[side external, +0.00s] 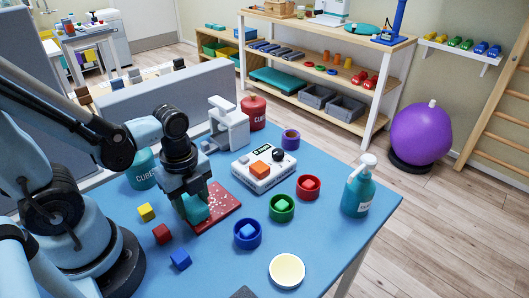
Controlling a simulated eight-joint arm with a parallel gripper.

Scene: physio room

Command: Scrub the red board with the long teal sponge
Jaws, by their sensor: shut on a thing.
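The red board (224,206) lies flat on the blue table, with small white specks over its surface. My gripper (194,204) is above the left part of the board, pointing down. It is shut on the teal sponge (196,210), which is held low over the board. The sponge looks to be at or very near the board, but I cannot tell whether it touches. The fingers and the sponge hide part of the board.
Yellow (146,212), red (162,233) and blue (180,259) cubes lie left of the board. Right of it are a white device (264,170), a blue cup (247,234), a green cup (281,208) and a teal pump bottle (357,190). A teal jar (141,170) stands behind my gripper.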

